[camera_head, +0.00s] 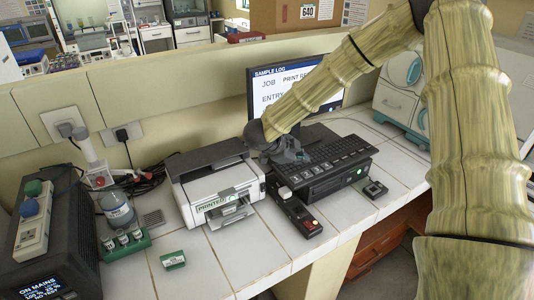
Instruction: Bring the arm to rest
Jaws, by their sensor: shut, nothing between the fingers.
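My arm (330,80), with a bamboo-like surface, comes in from the right and reaches left across the bench. My gripper (297,157) is dark grey and points down at its end. It is shut and nothing shows in it. It appears over the left end of the black keyboard unit (335,160), just right of the white printer (190,165). I cannot tell whether it touches the unit.
A monitor (270,90) reading SAMPLE LOG stands behind my arm. A black device with buttons (297,212) lies in front. Bare tiles (250,255) lie at the front.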

